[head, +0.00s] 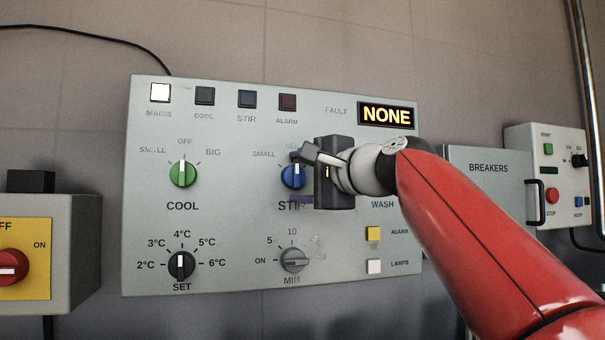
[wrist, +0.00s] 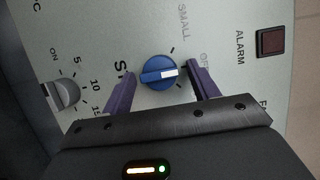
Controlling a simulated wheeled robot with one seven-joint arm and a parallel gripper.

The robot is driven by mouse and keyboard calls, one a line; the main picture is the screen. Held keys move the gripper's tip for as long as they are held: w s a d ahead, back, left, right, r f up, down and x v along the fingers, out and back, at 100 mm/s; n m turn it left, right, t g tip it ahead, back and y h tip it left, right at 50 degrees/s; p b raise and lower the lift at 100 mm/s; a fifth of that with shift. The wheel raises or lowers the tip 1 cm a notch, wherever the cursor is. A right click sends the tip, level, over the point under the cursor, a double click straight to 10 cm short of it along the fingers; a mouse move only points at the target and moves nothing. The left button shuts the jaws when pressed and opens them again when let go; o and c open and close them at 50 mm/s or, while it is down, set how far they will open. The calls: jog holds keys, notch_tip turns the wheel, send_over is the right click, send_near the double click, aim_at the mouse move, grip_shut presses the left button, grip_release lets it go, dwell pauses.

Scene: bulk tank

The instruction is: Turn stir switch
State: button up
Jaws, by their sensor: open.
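The stir switch (head: 287,178) is a blue round knob with a white pointer mark, on the grey control panel above the STIR label. In the wrist view the blue knob (wrist: 152,77) has its white mark turned toward the OFF label. My gripper (head: 296,179) is at the panel in front of this knob, partly covering it and the labels around it. In the wrist view my gripper (wrist: 160,78) is open, with one purple finger on each side of the knob. Gaps show between the fingers and the knob. Whether the fingertips touch the panel cannot be told.
A green COOL knob (head: 183,174), black SET knob (head: 181,265) and grey MIN knob (head: 295,260) share the panel. The lit MAINS lamp (head: 160,93) and the NONE display (head: 387,115) are above. A breaker box (head: 489,190) stands right, a yellow-fronted switch box (head: 36,235) left.

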jog(key=c, duration=1)
jog(key=shift+o, duration=0.2)
jog(key=shift+f, duration=0.15)
jog(key=m+b, duration=0.1)
jog(key=m, duration=0.1)
jog(key=m+t+b, duration=0.1)
jog(key=m, duration=0.1)
jog(key=shift+f+y, duration=0.2)
jog(key=shift+y, duration=0.2)
jog(key=m+t+b, duration=0.1)
jog(key=m, duration=0.2)
jog(key=m+t+b, duration=0.1)
jog(key=m+t, duration=0.1)
jog(key=m, duration=0.1)
jog(key=shift+a+f+m+h, duration=0.1)
jog(key=shift+a+m+h, duration=0.1)
jog(key=shift+m+h, duration=0.15)
jog(key=shift+m, duration=0.25)
jog(key=o, duration=1)
jog(key=shift+c, duration=0.2)
